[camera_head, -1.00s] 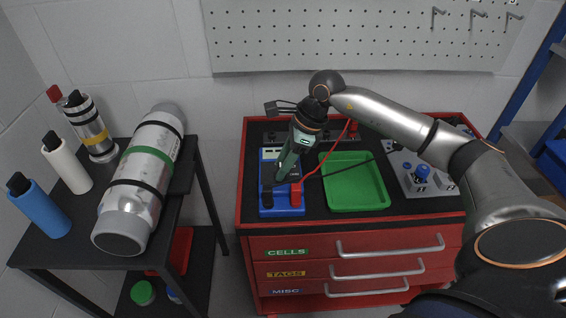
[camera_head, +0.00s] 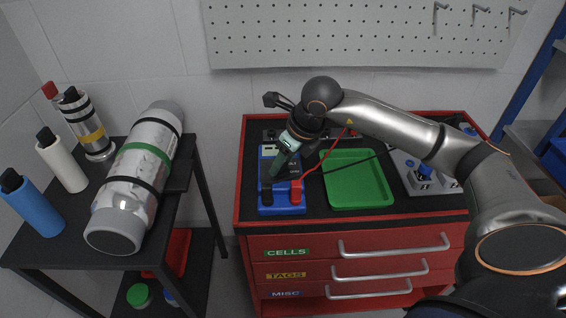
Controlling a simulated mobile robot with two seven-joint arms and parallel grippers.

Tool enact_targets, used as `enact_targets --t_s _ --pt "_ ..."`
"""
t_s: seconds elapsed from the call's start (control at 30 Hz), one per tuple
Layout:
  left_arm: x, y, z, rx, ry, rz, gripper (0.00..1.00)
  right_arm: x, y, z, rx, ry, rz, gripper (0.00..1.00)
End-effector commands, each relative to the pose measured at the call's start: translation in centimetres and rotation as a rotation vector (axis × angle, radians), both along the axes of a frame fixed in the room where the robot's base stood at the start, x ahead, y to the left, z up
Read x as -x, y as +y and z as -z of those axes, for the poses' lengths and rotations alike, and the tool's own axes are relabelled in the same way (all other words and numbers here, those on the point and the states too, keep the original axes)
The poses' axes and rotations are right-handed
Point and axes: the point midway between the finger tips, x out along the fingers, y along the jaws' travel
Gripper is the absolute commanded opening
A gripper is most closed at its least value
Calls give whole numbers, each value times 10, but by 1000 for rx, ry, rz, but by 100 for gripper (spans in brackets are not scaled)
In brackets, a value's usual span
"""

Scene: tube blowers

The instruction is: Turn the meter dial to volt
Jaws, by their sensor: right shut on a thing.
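The blue meter (camera_head: 283,210) lies on the black top of the red tool cabinet, left of the green tray. A black plug (camera_head: 267,196) and a red plug (camera_head: 297,190) stand at its near end. My right gripper (camera_head: 272,179) comes down over the middle of the meter, pointing down and to the left. It is shut on the meter dial, which its fingers hide. The dial's pointer and markings cannot be read. My left gripper is not in view.
The green tray (camera_head: 357,182) is empty. A red lead (camera_head: 327,153) runs behind my right wrist. A grey panel with switches (camera_head: 424,176) sits at the right. A black shelf with a large cylinder (camera_head: 138,178) and bottles stands left of the cabinet.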

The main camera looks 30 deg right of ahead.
Motion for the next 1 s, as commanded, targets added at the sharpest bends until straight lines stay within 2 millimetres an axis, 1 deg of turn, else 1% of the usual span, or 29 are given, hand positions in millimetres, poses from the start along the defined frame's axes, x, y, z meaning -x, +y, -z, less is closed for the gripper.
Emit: enact_targets --t_s 0.3,0.67,0.7,0.93,1.0 --pt "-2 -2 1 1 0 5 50 0 0 -1 0 -1 66 0" --pt "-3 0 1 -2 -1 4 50 0 0 -1 0 -1 68 0" --pt "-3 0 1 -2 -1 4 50 0 0 -1 0 -1 68 50" --pt "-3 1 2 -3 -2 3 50 0 0 0 -1 0 67 76" --pt "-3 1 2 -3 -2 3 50 0 0 0 -1 0 67 78"
